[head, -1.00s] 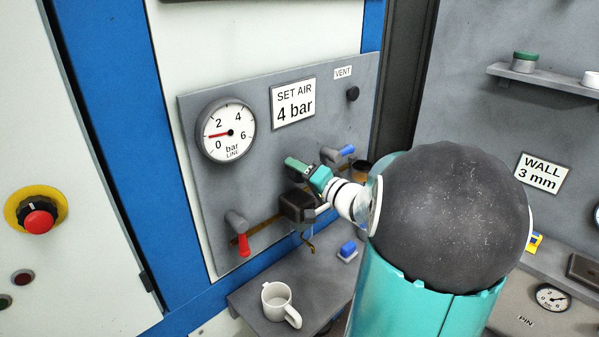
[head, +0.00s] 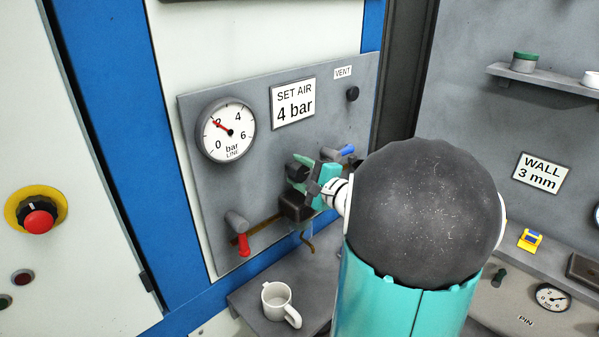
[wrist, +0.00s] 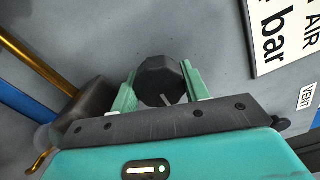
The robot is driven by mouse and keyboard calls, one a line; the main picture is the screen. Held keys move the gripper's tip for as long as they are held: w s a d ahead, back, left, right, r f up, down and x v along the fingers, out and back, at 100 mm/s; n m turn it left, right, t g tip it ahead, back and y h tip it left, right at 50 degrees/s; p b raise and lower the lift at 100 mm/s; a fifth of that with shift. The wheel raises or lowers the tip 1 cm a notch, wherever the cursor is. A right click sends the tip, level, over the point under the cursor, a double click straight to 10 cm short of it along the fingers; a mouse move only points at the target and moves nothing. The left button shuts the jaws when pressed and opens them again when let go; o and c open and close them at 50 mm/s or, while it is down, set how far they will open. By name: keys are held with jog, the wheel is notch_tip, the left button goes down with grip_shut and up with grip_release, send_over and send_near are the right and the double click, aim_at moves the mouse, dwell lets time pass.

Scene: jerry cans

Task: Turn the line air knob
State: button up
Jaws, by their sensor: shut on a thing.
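The line air knob is a black faceted knob (wrist: 161,78) in the wrist view, between the green fingers of my gripper (wrist: 159,88). The fingers are shut on it from both sides. In the head view my gripper (head: 304,170) is at the grey panel, above a dark regulator body (head: 295,206), and the knob (head: 294,172) is partly covered by the fingers. The round line gauge (head: 226,131) has its red needle at about the 2 mark. A sign reads "SET AIR 4 bar" (head: 294,103).
A red-handled valve (head: 241,240) is at the lower left of the panel and a blue-handled one (head: 346,150) is just right of my gripper. A black vent knob (head: 352,94) is higher. A white mug (head: 279,303) stands on the ledge below.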

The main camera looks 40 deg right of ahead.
jog(key=m, duration=0.4)
jog(key=shift+m, duration=0.3)
jog(key=m, duration=0.5)
jog(key=shift+m, duration=0.3)
jog(key=m, duration=0.9)
jog(key=shift+f, duration=0.1)
jog(key=o, duration=1)
